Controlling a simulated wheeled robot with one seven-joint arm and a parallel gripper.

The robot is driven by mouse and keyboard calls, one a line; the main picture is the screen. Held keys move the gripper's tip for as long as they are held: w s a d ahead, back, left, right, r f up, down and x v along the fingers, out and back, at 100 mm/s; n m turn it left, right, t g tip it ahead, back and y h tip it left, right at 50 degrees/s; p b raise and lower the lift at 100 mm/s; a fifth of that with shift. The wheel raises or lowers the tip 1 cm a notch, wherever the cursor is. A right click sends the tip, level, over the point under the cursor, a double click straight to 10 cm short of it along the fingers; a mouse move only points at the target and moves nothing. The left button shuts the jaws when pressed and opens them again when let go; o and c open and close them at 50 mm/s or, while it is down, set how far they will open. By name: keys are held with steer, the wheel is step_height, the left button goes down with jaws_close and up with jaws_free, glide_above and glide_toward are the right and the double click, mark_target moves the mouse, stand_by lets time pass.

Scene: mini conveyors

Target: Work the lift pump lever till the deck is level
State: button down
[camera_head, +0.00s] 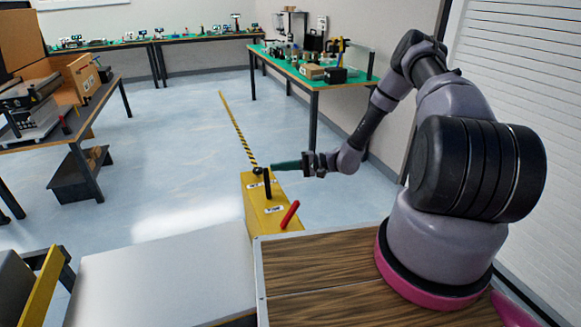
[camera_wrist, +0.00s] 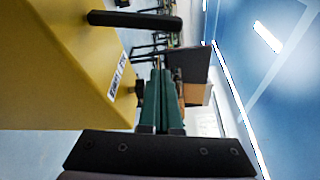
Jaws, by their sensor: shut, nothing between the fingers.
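A yellow pump housing (camera_head: 256,208) stands past the wooden surface in the head view, and its yellow side fills the left of the wrist view (camera_wrist: 50,75). A black upright lever (camera_head: 267,183) and a tilted red lever (camera_head: 290,214) rise from it. A black bar handle (camera_wrist: 135,20) sticks out from it in the wrist view. My gripper (camera_head: 274,166) has green fingers, shut and empty, pointing left just above the black lever. The fingers also show in the wrist view (camera_wrist: 160,75). I cannot tell whether they touch a lever.
A pale grey flat panel (camera_head: 160,280) lies at lower left; whether it is the deck is unclear. A yellow bar (camera_head: 42,290) stands beside it. A green-topped bench (camera_head: 300,72) is behind my arm. A striped line (camera_head: 238,130) crosses the open floor.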

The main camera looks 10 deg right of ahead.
mark_target(268, 174)
steer(key=a, duration=0.3)
steer(key=shift+w+a+f, duration=0.15)
steer(key=shift+w+a, duration=0.05)
steer(key=shift+a, duration=0.2)
steer(key=shift+s+d+r, duration=0.2)
steer(key=shift+s+d, duration=0.05)
steer(key=shift+s, duration=0.35)
steer(key=shift+s+d+r, duration=0.2)
steer(key=shift+s+d, duration=0.05)
steer(key=shift+s, duration=0.35)
steer(key=shift+s+r, duration=0.15)
steer(key=shift+s, duration=0.55)
